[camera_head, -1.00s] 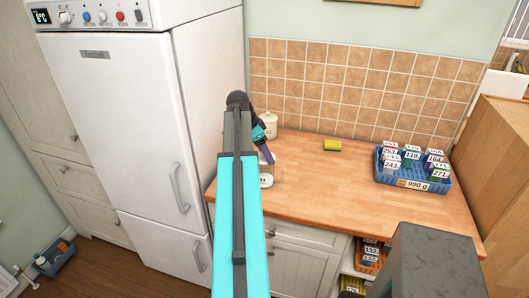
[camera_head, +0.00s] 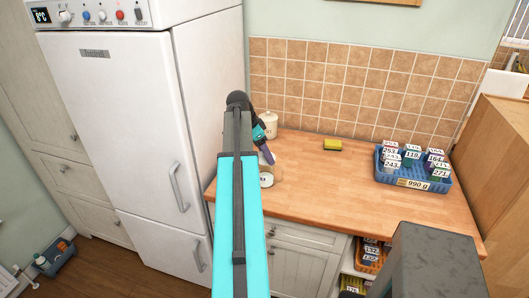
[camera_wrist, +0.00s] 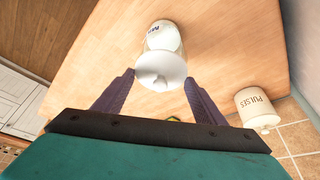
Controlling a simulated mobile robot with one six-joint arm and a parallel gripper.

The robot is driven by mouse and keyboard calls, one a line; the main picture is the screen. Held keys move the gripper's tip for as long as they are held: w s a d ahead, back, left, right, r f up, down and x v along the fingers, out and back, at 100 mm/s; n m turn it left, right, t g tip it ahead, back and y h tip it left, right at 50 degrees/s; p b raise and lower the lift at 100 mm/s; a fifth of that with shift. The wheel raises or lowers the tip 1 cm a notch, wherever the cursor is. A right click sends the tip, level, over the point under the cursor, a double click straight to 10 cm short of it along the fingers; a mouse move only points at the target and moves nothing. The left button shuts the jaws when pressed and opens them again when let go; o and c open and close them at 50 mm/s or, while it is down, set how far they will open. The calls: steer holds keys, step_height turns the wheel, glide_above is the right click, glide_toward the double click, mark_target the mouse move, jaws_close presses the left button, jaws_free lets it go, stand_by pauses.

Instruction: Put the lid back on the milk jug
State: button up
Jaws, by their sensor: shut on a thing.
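The milk jug (camera_wrist: 164,37) is white with a dark-lettered label and stands on the wooden worktop, at the top middle of the wrist view. It shows small in the head view (camera_head: 266,181), partly hidden by my arm. The white lid (camera_wrist: 160,68), with a small knob facing the camera, is between my gripper's (camera_wrist: 160,80) purple fingers, which are shut on it. The lid overlaps the near end of the jug in the wrist view. I cannot tell whether they touch. My gripper also shows in the head view (camera_head: 267,155), pointing down at the jug.
A cream PULSES jar (camera_wrist: 257,105) stands by the tiled wall; it also shows in the head view (camera_head: 269,125). A yellow sponge (camera_head: 332,145) and a blue basket (camera_head: 405,181) of labelled packs are to the right. The fridge (camera_head: 130,130) is close on the left. The middle worktop is clear.

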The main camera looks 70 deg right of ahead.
stand_by(0.4)
steer(key=o, duration=1.5)
steer(key=shift+c, duration=0.2)
steer(key=shift+r, duration=0.1)
steer(key=shift+r+p, duration=1.65)
steer(key=shift+r, duration=1.75)
jaws_close()
